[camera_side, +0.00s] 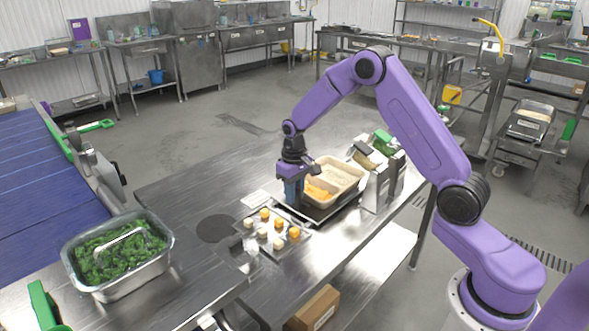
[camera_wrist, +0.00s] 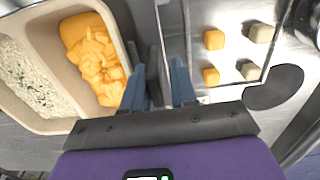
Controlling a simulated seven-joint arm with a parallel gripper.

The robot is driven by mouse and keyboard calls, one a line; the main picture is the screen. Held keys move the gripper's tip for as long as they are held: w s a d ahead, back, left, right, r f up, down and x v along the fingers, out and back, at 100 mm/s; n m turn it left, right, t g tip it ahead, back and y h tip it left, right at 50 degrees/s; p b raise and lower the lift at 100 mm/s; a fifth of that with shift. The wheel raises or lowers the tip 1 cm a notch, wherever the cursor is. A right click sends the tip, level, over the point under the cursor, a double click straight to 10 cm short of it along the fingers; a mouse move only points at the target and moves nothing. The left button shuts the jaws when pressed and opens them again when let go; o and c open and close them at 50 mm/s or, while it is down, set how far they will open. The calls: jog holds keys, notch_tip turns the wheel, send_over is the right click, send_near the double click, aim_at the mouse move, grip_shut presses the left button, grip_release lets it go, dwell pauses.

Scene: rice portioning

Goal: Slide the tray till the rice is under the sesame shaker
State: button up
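The beige tray (camera_side: 348,199) has two compartments. Rice (camera_side: 336,173) fills the far one, and orange chunks (camera_side: 318,190) lie in the near one. The tray also shows at left in the wrist view (camera_wrist: 62,62). My gripper (camera_side: 292,204) points down at the tray's left side. In the wrist view its blue fingers (camera_wrist: 158,72) are apart, with a dark upright piece between them and a gap beside the right finger. Dispenser-like units (camera_side: 376,186) stand at the tray's right; I cannot tell which is the sesame shaker. The rice is not visibly beneath them.
A steel pan of greens (camera_side: 119,264) stands at the front left, beside the blue conveyor (camera_side: 45,170). A dark round disc (camera_side: 215,228) lies on the metal table.

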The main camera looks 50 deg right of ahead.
notch_tip(320, 180, up, 17)
dwell(0.4)
jog(key=shift+f, duration=0.1)
jog(key=s+a+n, duration=0.6)
jog(key=s+a, duration=0.6)
jog(key=s, duration=0.5)
jog(key=s+d+f+n, duration=0.1)
jog(key=s+n, duration=0.2)
jog(key=s, duration=0.7)
jog(key=s+d+f+n, duration=0.1)
jog(key=s+f+n, duration=0.1)
jog(key=s, duration=0.8)
jog(key=shift+f+n, duration=0.15)
jog(key=shift+n, duration=0.65)
